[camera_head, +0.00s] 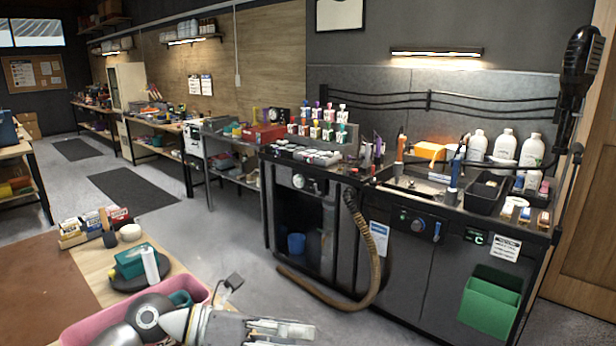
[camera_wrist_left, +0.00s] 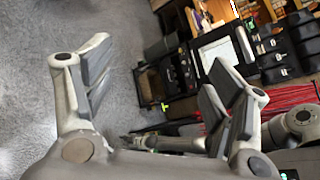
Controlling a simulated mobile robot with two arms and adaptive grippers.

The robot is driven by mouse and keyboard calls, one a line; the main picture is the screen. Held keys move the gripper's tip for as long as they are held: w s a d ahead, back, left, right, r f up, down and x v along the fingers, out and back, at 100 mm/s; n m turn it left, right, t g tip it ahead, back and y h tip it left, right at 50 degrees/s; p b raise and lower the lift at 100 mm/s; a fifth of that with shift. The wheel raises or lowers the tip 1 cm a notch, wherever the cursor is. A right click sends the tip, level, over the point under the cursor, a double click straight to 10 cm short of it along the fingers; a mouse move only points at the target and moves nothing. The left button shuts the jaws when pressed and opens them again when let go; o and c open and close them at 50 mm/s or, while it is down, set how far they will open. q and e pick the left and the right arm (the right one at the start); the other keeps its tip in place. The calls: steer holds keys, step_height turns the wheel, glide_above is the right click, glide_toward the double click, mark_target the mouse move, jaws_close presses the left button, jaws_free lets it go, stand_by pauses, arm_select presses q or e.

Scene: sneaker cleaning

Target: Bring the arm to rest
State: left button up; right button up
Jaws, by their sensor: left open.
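My left gripper (camera_head: 272,306) is at the bottom of the head view, in front of the pink bin on the near table. Its two fingers are spread, with nothing between them. In the left wrist view the gripper (camera_wrist_left: 160,58) also shows wide apart and empty, over grey floor. My left arm reaches in from the bottom left, over the pink bin. My right gripper does not show in either view.
The pink bin (camera_head: 88,325) and a teal box (camera_head: 135,262) are on the near table (camera_head: 95,278). A black workbench (camera_head: 395,255) with bottles and a green bin (camera_head: 488,300) stands at the right. A brown hose (camera_head: 372,255) hangs in front. Floor (camera_head: 235,240) lies clear between them.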

arm_select(q)
step_height(320, 180, up, 8)
steer(key=d+n+t+h, duration=0.2)
steer(key=n+t+h, duration=0.3)
steer(key=n+t, duration=0.15)
steer(key=w+a+n+t+y, duration=0.3)
steer(key=a+n+t+y, duration=0.35)
steer(key=n+t, duration=0.55)
steer(key=s+a+f+n+g+y, duration=0.2)
steer(key=a+f+n+g+y, duration=0.3)
steer(key=a+f+n+y, duration=1.05)
steer(key=s+d+f+n+g+h, duration=0.1)
steer(key=s+f+n+g, duration=0.4)
steer(key=s+f, duration=0.55)
steer(key=s+d+f+n+g+h, duration=0.1)
steer(key=s+f+n+g+h, duration=0.15)
steer(key=s+f+g, duration=0.8)
steer(key=s+f+t, duration=0.1)
steer(key=s+f, duration=0.1)
steer(key=f, duration=0.9)
steer(key=s+f+t, duration=0.1)
steer(key=s+f, duration=0.1)
steer(key=f, duration=1)
steer(key=s+a+f, duration=0.3)
steer(key=s+f, duration=1.3)
steer(key=s, duration=0.1)
steer(key=shift+f+g+y, duration=0.15)
steer(key=shift+g+y, duration=0.25)
steer(key=shift+y, duration=0.05)
